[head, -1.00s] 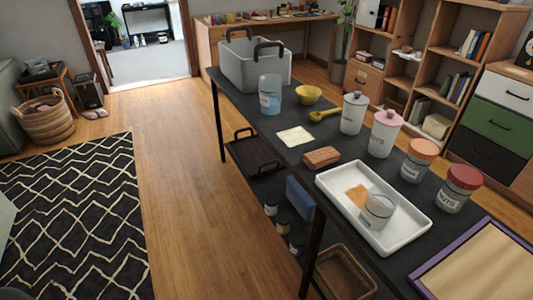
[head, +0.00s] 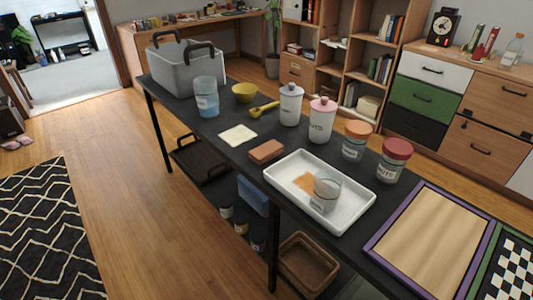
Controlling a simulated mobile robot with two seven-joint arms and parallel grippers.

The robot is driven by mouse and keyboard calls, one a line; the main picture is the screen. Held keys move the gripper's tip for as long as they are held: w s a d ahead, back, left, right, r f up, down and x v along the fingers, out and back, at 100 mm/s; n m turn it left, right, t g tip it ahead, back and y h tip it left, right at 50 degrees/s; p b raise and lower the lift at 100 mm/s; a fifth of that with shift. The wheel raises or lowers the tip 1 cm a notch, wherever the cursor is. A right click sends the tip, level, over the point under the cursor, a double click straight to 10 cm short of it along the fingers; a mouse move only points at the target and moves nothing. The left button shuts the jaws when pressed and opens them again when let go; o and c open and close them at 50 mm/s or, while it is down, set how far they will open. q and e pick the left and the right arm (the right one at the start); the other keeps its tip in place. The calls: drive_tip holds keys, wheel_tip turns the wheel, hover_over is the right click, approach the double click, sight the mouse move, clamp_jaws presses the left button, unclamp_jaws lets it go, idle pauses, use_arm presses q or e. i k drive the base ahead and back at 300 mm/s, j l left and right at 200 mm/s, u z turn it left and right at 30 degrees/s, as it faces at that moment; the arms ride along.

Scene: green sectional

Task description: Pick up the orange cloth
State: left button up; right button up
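An orange cloth (head: 304,184) lies flat in the white tray (head: 357,216) on the dark table. A clear glass (head: 325,192) stands in the same tray, beside the cloth or over its right edge; I cannot tell which. The glass hides part of the cloth's right side from this angle. A pale cream cloth (head: 238,135) lies on the table farther back. Neither of my grippers shows in the head view.
A brick-coloured block (head: 266,152) sits just behind the tray. Lidded jars (head: 392,160) line the table's far side. A purple-framed board (head: 427,240) lies right of the tray. A grey bin (head: 184,70) stands at the far end. Wooden floor (head: 150,190) is clear to the left.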

sight(262, 154)
drive_tip(key=i+j+z, duration=0.55)
drive_tip(key=j+z, duration=0.3)
drive_tip(key=j, duration=0.15)
drive_tip(key=i, duration=0.05)
